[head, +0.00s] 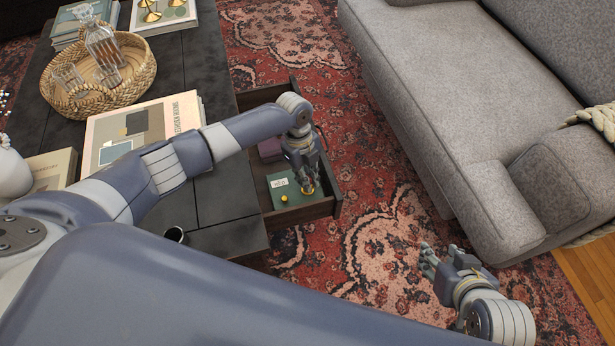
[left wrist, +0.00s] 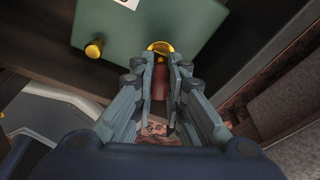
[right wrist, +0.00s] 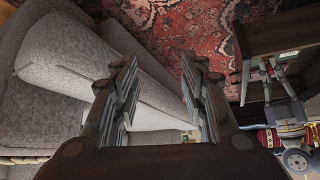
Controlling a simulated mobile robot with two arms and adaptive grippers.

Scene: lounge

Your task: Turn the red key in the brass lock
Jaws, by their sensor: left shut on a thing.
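A green box (head: 283,186) with a pale label lies in the open drawer in the head view. In the left wrist view the green box (left wrist: 150,22) has a brass lock (left wrist: 161,47) on its near side. A red key (left wrist: 159,82) points out from the lock, between the fingers of my left gripper (left wrist: 160,75). My left gripper (head: 307,185) is shut on the key, at the box's right side in the head view. The fingers hide part of the key. My right gripper (head: 430,262) is open and empty, low over the rug; its spread fingers show in the right wrist view (right wrist: 157,75).
A brass knob (left wrist: 94,49) sits left of the lock. The drawer's front wall (head: 328,207) is close to the left gripper. A purple item (head: 270,149) lies further back in the drawer. A grey sofa (head: 430,100) stands right; rug lies clear between.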

